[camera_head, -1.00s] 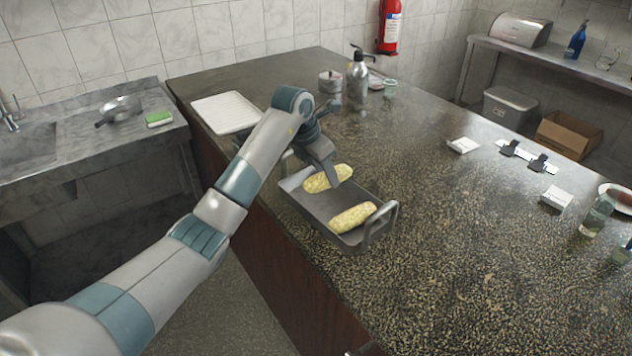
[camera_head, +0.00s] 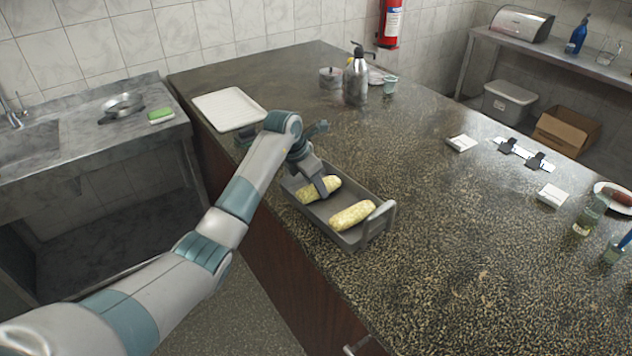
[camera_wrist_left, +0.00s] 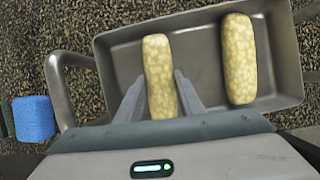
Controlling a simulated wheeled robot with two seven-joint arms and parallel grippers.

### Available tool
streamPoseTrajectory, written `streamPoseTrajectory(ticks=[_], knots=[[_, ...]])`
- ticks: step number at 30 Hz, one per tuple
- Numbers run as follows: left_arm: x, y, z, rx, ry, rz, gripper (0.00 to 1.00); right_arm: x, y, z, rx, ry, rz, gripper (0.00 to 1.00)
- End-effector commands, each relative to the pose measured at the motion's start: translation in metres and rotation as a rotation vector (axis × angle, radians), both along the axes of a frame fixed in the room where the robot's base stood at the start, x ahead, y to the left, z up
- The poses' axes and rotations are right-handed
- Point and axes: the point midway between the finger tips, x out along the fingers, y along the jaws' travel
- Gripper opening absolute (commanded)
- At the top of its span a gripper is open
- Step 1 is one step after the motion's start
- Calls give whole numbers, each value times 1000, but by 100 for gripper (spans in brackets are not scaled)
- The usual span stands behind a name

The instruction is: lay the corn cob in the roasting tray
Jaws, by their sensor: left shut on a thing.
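The grey roasting tray (camera_head: 347,241) stands on the speckled counter near its left edge and shows in the left wrist view (camera_wrist_left: 206,50). One yellow corn cob (camera_head: 352,214) lies in its near part, also in the wrist view (camera_wrist_left: 238,60). My left gripper (camera_head: 321,188) is over the tray's far part, shut on the other corn cob (camera_head: 306,194). In the wrist view its fingers (camera_wrist_left: 159,82) flank this cob (camera_wrist_left: 157,60), which is inside the tray's outline, beside the first cob and apart from it. I cannot tell whether it touches the floor. My right gripper is out of view.
A white ribbed tray (camera_head: 228,110) lies at the counter's far left. A metal pump bottle (camera_head: 356,80) and a small pot (camera_head: 330,77) stand at the back. A blue object (camera_wrist_left: 33,118) is beside the tray.

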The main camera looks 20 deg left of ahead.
Motion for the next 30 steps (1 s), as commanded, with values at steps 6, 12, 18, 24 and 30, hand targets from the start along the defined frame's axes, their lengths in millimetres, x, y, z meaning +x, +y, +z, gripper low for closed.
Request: streamPoseTrajectory(ticks=[6, 12, 18, 24, 30], knots=[[0, 1, -4, 1, -2, 2, 7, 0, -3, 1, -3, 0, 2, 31], [0, 1, -4, 2, 0, 2, 53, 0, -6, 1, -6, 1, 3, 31], [0, 1, -4, 1, -1, 2, 53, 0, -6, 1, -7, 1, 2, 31], [-1, 2, 1, 1, -2, 1, 53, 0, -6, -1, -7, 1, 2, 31], [-7, 8, 19, 3, -5, 1, 53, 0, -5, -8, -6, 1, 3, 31]])
